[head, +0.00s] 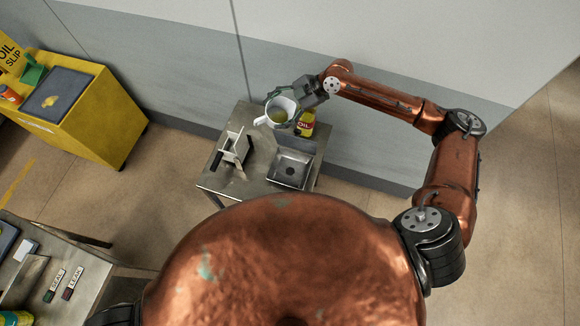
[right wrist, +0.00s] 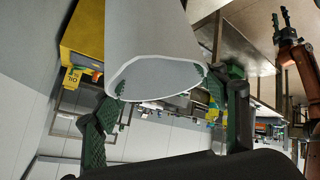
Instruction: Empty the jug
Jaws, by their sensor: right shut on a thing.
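My right gripper (head: 294,104) is shut on the jug. In the right wrist view the pale jug (right wrist: 150,45) sits between the green-padded fingers of that gripper (right wrist: 160,115). The jug's opening shows from above in the head view; its exact tilt is hard to tell. A steel basin (head: 283,178) with a dark drain hole stands on the table, to the lower right of the jug. My left gripper (right wrist: 280,20) shows small in the right wrist view, with its fingers apart.
A yellow-and-red oil bottle (head: 305,126) stands close by the jug's right side. A metal holder with a black handle (head: 233,148) is left of the basin on the steel table (head: 252,178). A yellow cabinet (head: 95,125) stands left, and the wall (head: 370,155) is behind.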

